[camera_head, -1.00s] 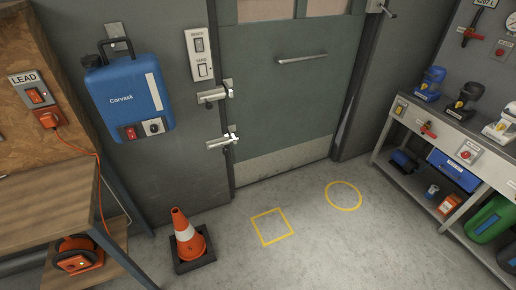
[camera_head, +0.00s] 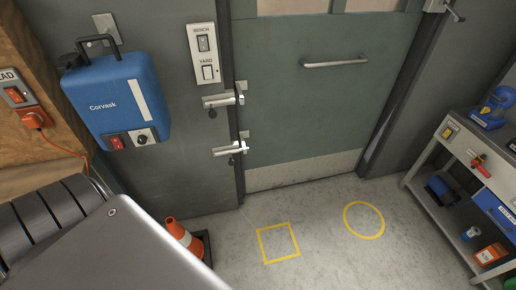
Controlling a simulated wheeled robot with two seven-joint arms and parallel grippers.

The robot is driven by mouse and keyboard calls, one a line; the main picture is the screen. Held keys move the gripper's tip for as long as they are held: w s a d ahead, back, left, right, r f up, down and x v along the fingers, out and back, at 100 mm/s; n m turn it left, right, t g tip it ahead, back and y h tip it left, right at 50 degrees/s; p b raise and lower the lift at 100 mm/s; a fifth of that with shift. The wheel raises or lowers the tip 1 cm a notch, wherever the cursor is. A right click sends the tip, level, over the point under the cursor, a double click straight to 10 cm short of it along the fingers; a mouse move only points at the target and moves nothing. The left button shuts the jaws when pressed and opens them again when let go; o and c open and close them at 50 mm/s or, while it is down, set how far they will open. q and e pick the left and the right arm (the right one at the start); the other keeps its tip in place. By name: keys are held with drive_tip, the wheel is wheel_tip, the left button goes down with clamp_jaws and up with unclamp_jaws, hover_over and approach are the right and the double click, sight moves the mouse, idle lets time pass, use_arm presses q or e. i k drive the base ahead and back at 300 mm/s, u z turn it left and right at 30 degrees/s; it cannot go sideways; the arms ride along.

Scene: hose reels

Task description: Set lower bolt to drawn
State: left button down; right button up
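The lower bolt (camera_head: 230,149) is a pale metal slide bolt at the left edge of the green door (camera_head: 320,90), with a small dark knob hanging below it. The upper bolt (camera_head: 222,100) is a similar one above it. Both bolts reach across the gap between the grey wall and the door edge; at this size I cannot tell how far each bar is pushed in. A part of my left arm fills the lower left corner, well short of the bolts. Neither gripper's fingers show in the picture.
The floor with a yellow square (camera_head: 278,243) and yellow circle (camera_head: 364,220) is clear.

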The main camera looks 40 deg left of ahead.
sight(231, 163)
drive_tip(key=u, duration=0.45)
drive_tip(key=i, duration=0.85)
drive_tip(key=u, duration=0.7)
